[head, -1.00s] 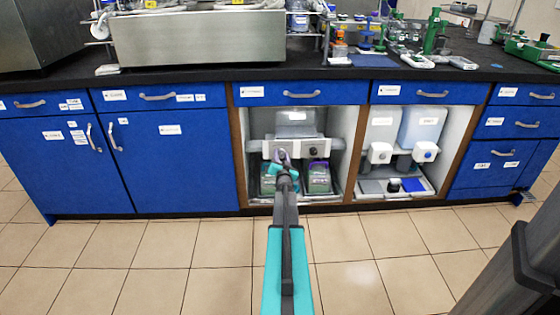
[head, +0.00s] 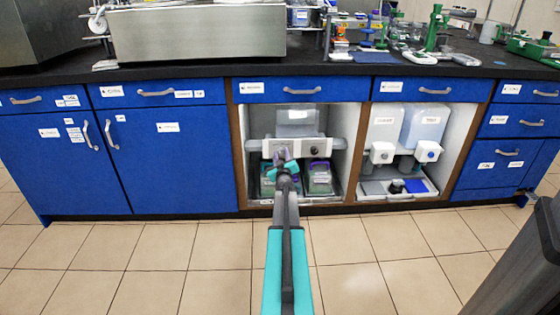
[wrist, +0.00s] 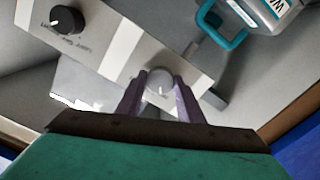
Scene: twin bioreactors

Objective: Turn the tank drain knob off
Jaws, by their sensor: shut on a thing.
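My gripper (wrist: 160,98) has its two purple fingers closed on a grey round knob (wrist: 159,82), one finger on each side. The knob sits on a white and grey panel (wrist: 112,42). I cannot read which label belongs to this knob. A second, black knob (wrist: 67,18) with a white pointer is on the same panel, with small print beside it, clear of my fingers. In the head view, the panel (head: 327,143) is inside an open cabinet bay, and my gripper (head: 281,158) hides its left knob. The black knob (head: 314,150) shows to the right.
A clear tank (head: 297,118) stands behind the panel, and a green-marked container (head: 319,178) is below it. In the wrist view, a container with a teal handle (wrist: 232,38) is at upper right. Brown bay walls (head: 358,150) flank the opening. The tiled floor in front is clear.

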